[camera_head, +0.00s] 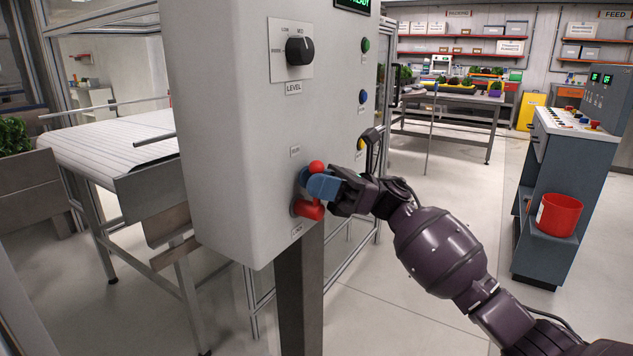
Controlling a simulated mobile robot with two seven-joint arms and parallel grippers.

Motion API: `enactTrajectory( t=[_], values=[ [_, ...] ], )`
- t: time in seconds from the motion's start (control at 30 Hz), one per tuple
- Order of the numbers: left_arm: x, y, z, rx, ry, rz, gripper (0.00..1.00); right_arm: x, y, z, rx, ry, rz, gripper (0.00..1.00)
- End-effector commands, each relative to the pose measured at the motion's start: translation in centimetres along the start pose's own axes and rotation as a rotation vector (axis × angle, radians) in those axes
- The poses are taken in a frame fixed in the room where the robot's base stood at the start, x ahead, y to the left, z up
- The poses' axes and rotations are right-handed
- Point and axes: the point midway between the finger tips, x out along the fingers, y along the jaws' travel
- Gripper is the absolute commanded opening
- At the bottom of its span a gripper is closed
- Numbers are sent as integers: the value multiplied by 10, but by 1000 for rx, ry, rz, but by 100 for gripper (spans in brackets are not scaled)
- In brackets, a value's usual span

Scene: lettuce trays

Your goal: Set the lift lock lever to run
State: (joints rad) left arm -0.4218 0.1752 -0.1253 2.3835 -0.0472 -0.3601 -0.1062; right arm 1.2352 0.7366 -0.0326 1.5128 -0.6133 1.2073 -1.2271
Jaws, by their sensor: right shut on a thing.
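The red lift lock lever (308,210) is on the lower front of the grey control box (240,120). A red rounded part shows above my blue fingertips and a thicker red part below them. My right gripper (322,186) reaches in from the right and is shut on the lever; its fingers hide the lever's middle. A small label (295,151) is above the lever and another (297,230) below it; both are too small to read surely. My left gripper is not in view.
The box carries a black LEVEL knob (299,50) and green (365,45), blue (362,97) and yellow (361,144) buttons. A white conveyor (110,145) stands left. A console (565,170) with a red bin (559,215) stands right. The floor between is clear.

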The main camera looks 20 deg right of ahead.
Motion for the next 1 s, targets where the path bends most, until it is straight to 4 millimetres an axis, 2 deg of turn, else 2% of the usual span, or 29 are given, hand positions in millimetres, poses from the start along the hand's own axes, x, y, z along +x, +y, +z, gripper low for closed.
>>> enactTrajectory(
  t=[0.1,0.13,0.2,0.57,0.67,1.0],
  values=[
    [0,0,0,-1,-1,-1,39,0,0,-1,0,3,2,0],
    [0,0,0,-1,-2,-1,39,0,0,-1,0,3,2,29],
    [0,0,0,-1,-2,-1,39,0,0,-1,0,2,2,39],
    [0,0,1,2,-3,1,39,-5,0,0,1,1,-1,39],
    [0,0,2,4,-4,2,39,-15,0,-1,1,2,-1,39],
    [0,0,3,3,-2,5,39,-76,0,-1,2,3,-2,39]
  ],
)
